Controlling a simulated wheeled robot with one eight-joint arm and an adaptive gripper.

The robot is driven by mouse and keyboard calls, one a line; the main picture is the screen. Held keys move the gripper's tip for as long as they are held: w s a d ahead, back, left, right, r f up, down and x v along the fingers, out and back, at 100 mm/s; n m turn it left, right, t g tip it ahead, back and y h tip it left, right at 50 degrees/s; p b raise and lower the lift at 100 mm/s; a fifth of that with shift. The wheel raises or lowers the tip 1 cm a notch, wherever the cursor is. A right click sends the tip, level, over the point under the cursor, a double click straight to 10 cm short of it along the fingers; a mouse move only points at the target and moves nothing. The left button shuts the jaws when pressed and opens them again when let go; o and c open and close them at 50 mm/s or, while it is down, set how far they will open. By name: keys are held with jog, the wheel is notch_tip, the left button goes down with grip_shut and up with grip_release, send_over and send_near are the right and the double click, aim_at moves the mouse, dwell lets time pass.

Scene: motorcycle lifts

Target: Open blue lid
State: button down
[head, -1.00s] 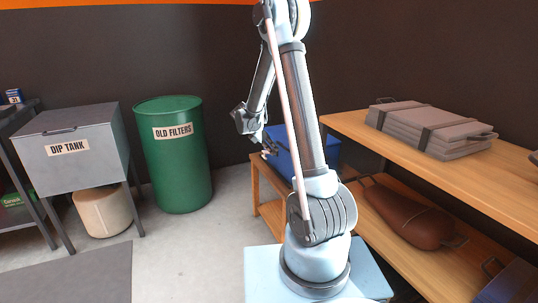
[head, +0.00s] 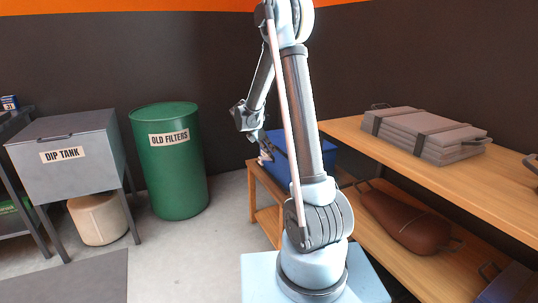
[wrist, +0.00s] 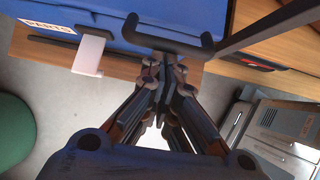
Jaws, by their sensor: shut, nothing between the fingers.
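A blue box with its lid (head: 312,153) stands on the wooden bench, partly hidden behind my arm in the head view. The wrist view shows its blue front (wrist: 190,12) at the top, with a dark U-shaped handle (wrist: 163,45), a pale latch (wrist: 90,52) and a "PARTS" label (wrist: 52,25). The lid looks closed, though little of it shows. My gripper (wrist: 165,62) is shut and empty, its fingertips close to the handle's middle; I cannot tell whether they touch it. In the head view my gripper (head: 262,142) is at the box's left side.
A green drum (head: 170,175) and a grey dip tank (head: 62,155) stand at left. The floor between drum and bench is clear.

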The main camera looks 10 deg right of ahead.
jog(key=w+d+r+g+y, duration=0.1)
jog(key=w+d+r+y, duration=0.15)
jog(key=d+r, duration=0.6)
jog(key=w+d+r+g+y, duration=0.1)
jog(key=d+r+y, duration=0.25)
jog(key=r, duration=1.05)
jog(key=w+d+r, duration=0.3)
jog(key=d, duration=0.4)
jog(key=w+d+r, duration=0.2)
jog(key=d+r, duration=0.2)
jog(key=d, duration=0.4)
jog(key=w+d+r, duration=0.3)
jog(key=d, duration=0.5)
jog(key=shift+w+r+y, duration=0.3)
jog(key=shift+y, duration=0.1)
jog(key=shift+a, duration=0.1)
